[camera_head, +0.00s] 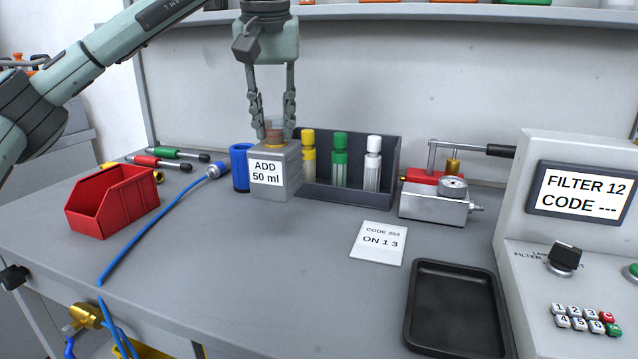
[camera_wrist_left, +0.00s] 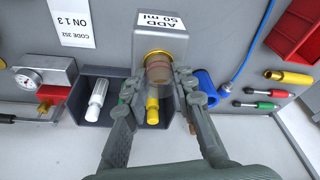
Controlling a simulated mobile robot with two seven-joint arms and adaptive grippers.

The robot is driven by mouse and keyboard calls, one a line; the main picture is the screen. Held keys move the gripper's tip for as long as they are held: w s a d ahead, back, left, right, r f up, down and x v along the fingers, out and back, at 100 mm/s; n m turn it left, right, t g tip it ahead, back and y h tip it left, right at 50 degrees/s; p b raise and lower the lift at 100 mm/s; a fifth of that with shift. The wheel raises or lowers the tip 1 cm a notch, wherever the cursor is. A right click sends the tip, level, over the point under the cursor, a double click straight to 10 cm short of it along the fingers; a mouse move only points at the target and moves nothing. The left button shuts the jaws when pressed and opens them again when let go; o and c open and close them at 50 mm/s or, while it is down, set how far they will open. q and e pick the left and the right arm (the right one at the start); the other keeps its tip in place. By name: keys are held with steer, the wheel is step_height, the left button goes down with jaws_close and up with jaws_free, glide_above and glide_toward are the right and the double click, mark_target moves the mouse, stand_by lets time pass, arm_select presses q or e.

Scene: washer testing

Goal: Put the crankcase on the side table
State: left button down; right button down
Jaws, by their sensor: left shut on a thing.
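The crankcase is a grey box (camera_head: 287,183) with a white label reading "ADD 50 ml" and a round brass-rimmed neck on top. My left gripper (camera_head: 275,130) points straight down over it, its two fingers shut around the neck. In the left wrist view the fingertips (camera_wrist_left: 160,88) close on both sides of the neck of the box (camera_wrist_left: 178,45). Whether the box touches the bench or hangs just above it I cannot tell. My right gripper is not in view. No side table shows clearly.
Behind the box stand a blue cylinder (camera_head: 240,167) and a dark rack (camera_head: 389,165) with yellow, green and white vials. A red bin (camera_head: 112,203) and blue hose lie left. A label card (camera_head: 378,243), black tray (camera_head: 456,310) and control panel (camera_head: 577,235) are right. Bench front-middle is clear.

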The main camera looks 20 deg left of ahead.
arm_select(q)
steer(key=w+d+f, duration=0.3)
steer(key=d+f, duration=0.4)
steer(key=f, duration=0.1)
steer(key=shift+f, duration=0.2)
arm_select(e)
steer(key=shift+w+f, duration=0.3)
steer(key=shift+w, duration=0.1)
arm_select(q)
steer(key=shift+w+f, duration=0.1)
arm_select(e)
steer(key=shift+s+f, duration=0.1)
arm_select(q)
steer(key=c, duration=1.6)
jaws_free()
steer(key=shift+f, duration=0.15)
steer(key=o, duration=0.4)
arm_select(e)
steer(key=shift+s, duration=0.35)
